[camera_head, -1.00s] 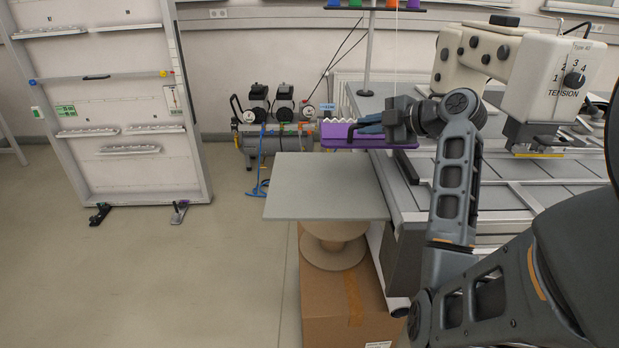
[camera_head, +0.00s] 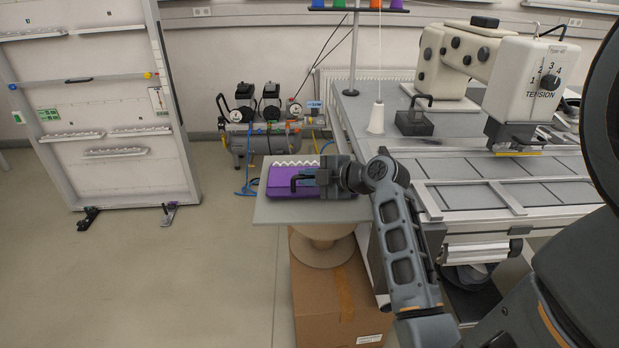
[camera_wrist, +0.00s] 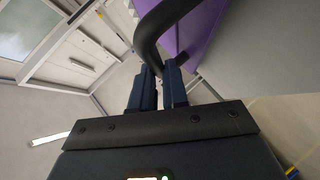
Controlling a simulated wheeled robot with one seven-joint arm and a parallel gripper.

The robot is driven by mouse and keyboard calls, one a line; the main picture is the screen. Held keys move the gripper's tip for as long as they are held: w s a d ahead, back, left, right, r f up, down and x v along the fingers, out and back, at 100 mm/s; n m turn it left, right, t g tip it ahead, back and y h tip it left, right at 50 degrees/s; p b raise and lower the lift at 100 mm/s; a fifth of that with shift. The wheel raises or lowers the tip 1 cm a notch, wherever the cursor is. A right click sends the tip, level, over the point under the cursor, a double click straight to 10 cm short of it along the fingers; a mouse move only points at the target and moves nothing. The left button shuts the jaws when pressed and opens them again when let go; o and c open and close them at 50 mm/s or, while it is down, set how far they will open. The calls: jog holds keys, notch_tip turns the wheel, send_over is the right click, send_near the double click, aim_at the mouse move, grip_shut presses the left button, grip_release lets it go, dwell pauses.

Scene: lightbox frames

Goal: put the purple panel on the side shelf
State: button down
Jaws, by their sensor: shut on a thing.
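The purple panel (camera_head: 265,188), with a white wavy back edge, is over the grey side shelf (camera_head: 268,213) beside the sewing table. I cannot tell whether it rests flat on the shelf or is just above it. My gripper (camera_head: 318,183) is over the panel, its fingers shut on a black bent handle (camera_head: 297,183). In the wrist view the handle (camera_wrist: 148,38) passes between the two fingertips (camera_wrist: 157,80), with the purple panel (camera_wrist: 185,30) just beyond. How the handle joins the panel is hidden. My gripper covers the panel's right part.
The sewing table (camera_head: 470,170) with its white machine (camera_head: 520,75) stands right of the shelf. A dark block with a handle (camera_head: 414,122) and a white thread cone (camera_head: 376,118) stand on it. A spool and a cardboard box (camera_head: 325,300) are under the shelf. Open floor lies left.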

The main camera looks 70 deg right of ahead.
jog(key=shift+f, duration=0.45)
jog(key=c, duration=1.1)
grip_release()
jog(key=b+v, duration=0.2)
jog(key=v, duration=1)
jog(key=w+a+f+m+g, duration=0.1)
jog(key=a+f+m, duration=0.35)
jog(key=a, duration=0.45)
jog(key=w+a+f+m, duration=0.1)
jog(key=a+f+m, duration=0.2)
jog(key=a+f, duration=0.45)
jog(key=s+a+r+t+y, duration=0.1)
jog(key=s+a+r, duration=0.1)
jog(key=s+a, duration=0.2)
jog(key=s+a+r+m+t+y, duration=0.1)
jog(key=s+a+r+y, duration=0.1)
jog(key=s+a, duration=0.3)
jog(key=s+a+r+t+y, duration=0.1)
jog(key=s+a+r, duration=0.3)
jog(key=a, duration=0.6)
jog(key=shift+s+a+r+m, duration=0.15)
jog(key=shift+s+a+m, duration=0.05)
jog(key=shift+s+m, duration=0.2)
